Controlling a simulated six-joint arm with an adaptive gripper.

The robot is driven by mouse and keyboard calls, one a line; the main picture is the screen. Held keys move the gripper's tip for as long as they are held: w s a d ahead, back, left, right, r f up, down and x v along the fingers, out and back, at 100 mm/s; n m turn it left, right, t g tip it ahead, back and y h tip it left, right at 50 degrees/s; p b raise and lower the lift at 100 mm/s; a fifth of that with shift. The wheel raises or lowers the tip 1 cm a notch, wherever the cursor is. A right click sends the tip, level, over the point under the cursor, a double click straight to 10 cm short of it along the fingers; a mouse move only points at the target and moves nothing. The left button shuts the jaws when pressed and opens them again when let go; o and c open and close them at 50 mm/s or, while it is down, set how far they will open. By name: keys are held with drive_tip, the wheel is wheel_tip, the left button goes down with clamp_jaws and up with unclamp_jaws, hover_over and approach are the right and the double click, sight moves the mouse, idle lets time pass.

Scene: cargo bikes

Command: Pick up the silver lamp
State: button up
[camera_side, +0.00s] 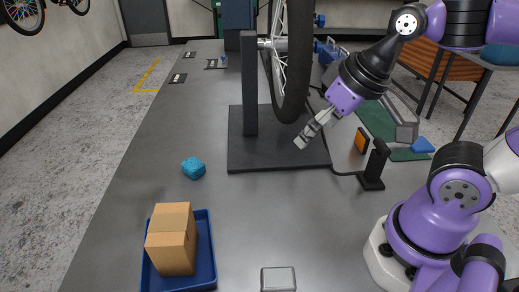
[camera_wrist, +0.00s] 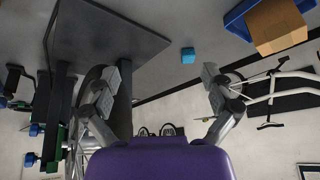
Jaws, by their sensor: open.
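No object in view is plainly a silver lamp. A small grey, silver-edged rectangular piece (camera_side: 278,279) lies at the near edge of the bench in the side view, partly cut off; I cannot tell if it is the lamp. My gripper (camera_side: 303,140) is in the air over the right part of the black stand's base plate (camera_side: 250,160), pointing down and left. In the wrist view my gripper (camera_wrist: 164,73) has its fingers spread wide with nothing between them.
A cardboard box (camera_side: 171,240) sits in a blue tray (camera_side: 211,270) at near left. A blue cube (camera_side: 193,168) lies beyond it. The bike wheel (camera_side: 292,60) and its post stand close to my gripper. A small black stand (camera_side: 375,165) is right. The left bench is mostly clear.

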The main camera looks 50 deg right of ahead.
drive_tip(key=s+a+f+m+g+y, duration=0.1)
drive_tip(key=a+f+m+g, duration=0.25)
drive_tip(key=a, duration=0.55)
drive_tip(key=m+g+h, duration=0.1)
drive_tip(key=m+g, duration=0.1)
drive_tip(key=m, duration=0.3)
hover_over(279, 277)
drive_tip(key=shift+w+d+f, duration=0.1)
drive_tip(key=shift+d+f, duration=0.05)
drive_tip(key=shift+f, duration=0.4)
drive_tip(key=shift+w+d+f, duration=0.1)
drive_tip(key=shift+d+f, duration=0.05)
drive_tip(key=shift+f, duration=0.35)
drive_tip(key=shift+m, duration=0.25)
drive_tip(key=f, duration=0.4)
drive_tip(key=shift+s+a+f, duration=0.25)
drive_tip(key=shift+s, duration=0.05)
wheel_tip(279, 277, down, 6)
drive_tip(key=shift+w+a+f, duration=0.1)
drive_tip(key=c, duration=1.3)
